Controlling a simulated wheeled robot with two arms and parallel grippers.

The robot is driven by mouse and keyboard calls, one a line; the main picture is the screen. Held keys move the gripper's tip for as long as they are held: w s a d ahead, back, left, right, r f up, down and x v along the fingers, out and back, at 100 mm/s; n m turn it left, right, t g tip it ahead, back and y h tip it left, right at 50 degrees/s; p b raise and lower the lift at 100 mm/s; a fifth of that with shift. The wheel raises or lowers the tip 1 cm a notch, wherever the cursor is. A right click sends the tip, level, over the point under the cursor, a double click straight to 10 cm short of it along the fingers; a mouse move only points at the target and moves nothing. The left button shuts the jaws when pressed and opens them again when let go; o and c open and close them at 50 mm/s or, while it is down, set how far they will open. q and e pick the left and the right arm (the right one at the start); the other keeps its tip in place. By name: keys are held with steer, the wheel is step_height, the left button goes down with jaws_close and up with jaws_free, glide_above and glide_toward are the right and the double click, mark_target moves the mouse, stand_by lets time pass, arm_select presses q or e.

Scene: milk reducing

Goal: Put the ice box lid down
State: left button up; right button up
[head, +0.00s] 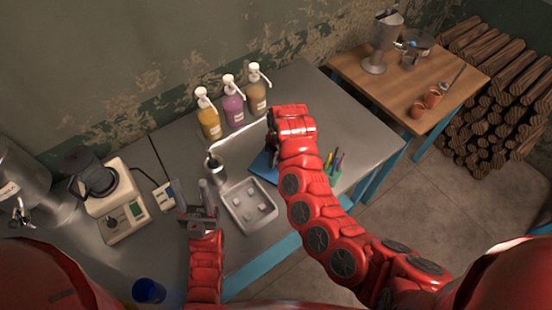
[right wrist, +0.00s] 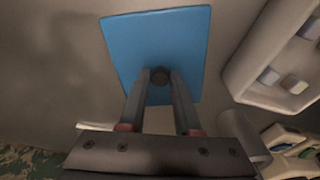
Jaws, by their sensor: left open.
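The ice box lid (right wrist: 158,35) is a flat blue panel with a dark round knob (right wrist: 160,76). In the head view it shows partly as a blue patch (head: 263,167), with my right arm hiding the rest. My right gripper (right wrist: 160,80) has its two fingers closed on the knob. I cannot tell whether the lid touches the table. The ice box (head: 234,203) is an open pale tray with several ice cubes, left of and nearer than the lid; its rim (right wrist: 242,70) shows at the right wrist view's upper right. My left gripper (head: 196,212) is open, left of the ice box.
A metal cup (head: 215,170) stands behind the ice box. Three pump bottles (head: 233,107) stand at the back. A green pen holder (head: 333,174) is right of my right arm. A cream-coloured machine (head: 118,210) stands at the left. The grey table (head: 360,130) is clear at the right.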

steer(key=o, duration=0.3)
steer(key=shift+r, duration=0.1)
